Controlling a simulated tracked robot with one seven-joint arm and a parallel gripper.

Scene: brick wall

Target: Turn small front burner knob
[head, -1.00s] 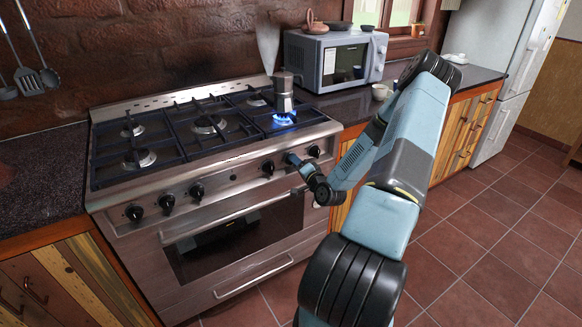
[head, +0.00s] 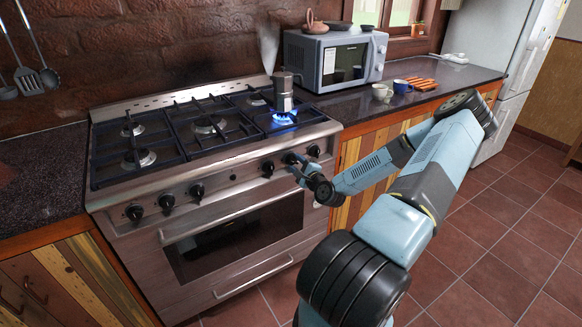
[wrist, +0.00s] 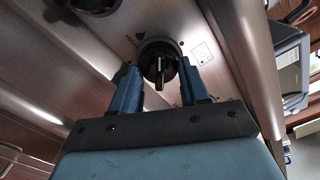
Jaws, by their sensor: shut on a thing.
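The stove (head: 230,215) has a row of black knobs on its front panel. The knob at my gripper (head: 294,165) is the black one (head: 289,158), second from the right. In the wrist view this knob (wrist: 157,62) lies between the two blue fingers of my gripper (wrist: 160,80), which are shut on it. Its raised grip with a pale line stands about upright in that picture. A lit blue flame (head: 284,118) burns at the front right burner under a metal moka pot (head: 283,94).
Other knobs stand close on both sides, at the right (head: 314,151) and left (head: 268,169). The oven handle (head: 225,222) runs below. A microwave (head: 336,60), cups (head: 381,92) and a tray of sausages (head: 415,83) are on the right counter. Open tiled floor lies at the right.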

